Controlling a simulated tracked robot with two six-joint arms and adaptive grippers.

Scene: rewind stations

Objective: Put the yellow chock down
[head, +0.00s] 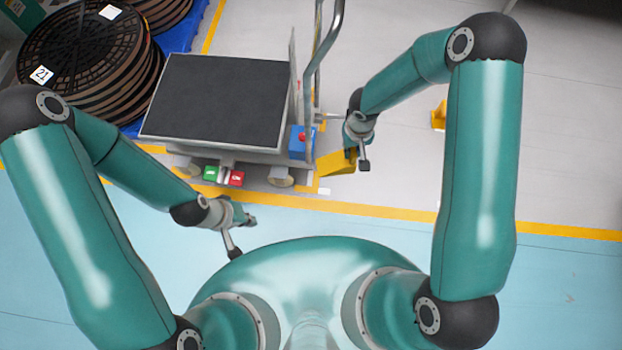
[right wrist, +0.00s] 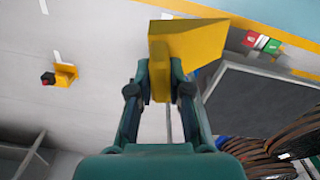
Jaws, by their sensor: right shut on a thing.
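The yellow chock (head: 337,163) is a wedge-shaped block. It is held in my right gripper (head: 357,160), beside the right front corner of the cart (head: 225,149). In the right wrist view the chock (right wrist: 187,47) sits between the two fingertips (right wrist: 159,90), which are shut on it. In the head view part of the chock is hidden behind the gripper, and I cannot tell whether it touches the floor. My left gripper (head: 243,237) is open and empty, in front of the cart over the blue floor.
The cart has a black top, a metal handle (head: 324,50), a blue box (head: 299,144) and green and red pedals (head: 237,179). Large reels (head: 90,60) stand at the left. A yellow bracket (head: 438,116) with a red-and-black part (right wrist: 48,79) stands on the grey floor. Floor right of the cart is mostly clear.

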